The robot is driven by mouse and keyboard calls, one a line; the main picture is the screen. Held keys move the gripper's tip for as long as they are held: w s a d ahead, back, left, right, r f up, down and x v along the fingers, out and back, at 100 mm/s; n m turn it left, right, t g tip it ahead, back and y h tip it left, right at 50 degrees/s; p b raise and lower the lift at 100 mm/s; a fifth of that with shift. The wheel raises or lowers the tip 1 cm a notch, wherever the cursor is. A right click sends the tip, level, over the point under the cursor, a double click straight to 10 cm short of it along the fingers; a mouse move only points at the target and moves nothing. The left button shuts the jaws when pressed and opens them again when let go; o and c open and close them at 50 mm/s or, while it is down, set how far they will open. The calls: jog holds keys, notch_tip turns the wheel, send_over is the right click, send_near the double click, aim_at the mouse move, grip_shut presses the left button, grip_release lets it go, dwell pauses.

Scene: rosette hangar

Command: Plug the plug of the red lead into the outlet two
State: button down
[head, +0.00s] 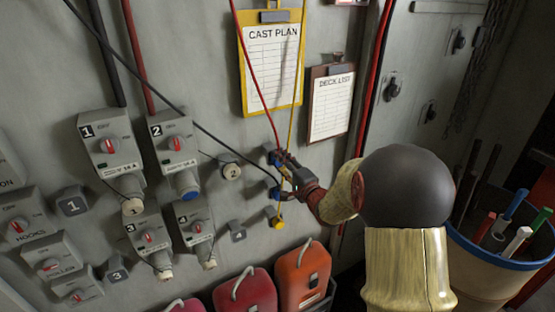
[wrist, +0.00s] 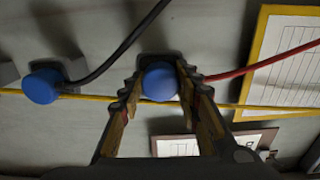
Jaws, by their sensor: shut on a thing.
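My gripper (head: 284,160) is shut on the blue plug (wrist: 160,82) of the red lead (wrist: 262,66), close to the wall; its fingers flank the plug in the wrist view. In the head view the red lead (head: 255,80) runs up from the plug, which is partly hidden by the fingers. Whether the plug still sits in a holder cannot be told. Outlet two (head: 176,145) is a grey box marked 2 with a red switch, left of my gripper. Its lower end shows a blue round part (head: 188,184).
A second blue plug on a black lead (wrist: 40,84) is left of my fingers in the wrist view. A yellow plug (head: 277,222) hangs below my gripper; its yellow lead (head: 291,110) passes close by. Outlets one (head: 108,150), three (head: 147,238) and four (head: 194,220) surround outlet two.

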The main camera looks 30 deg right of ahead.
jog(key=shift+s, duration=0.1)
jog(key=shift+s+d+p, duration=0.1)
jog(key=shift+s+p, duration=0.3)
jog(key=shift+s, duration=2.45)
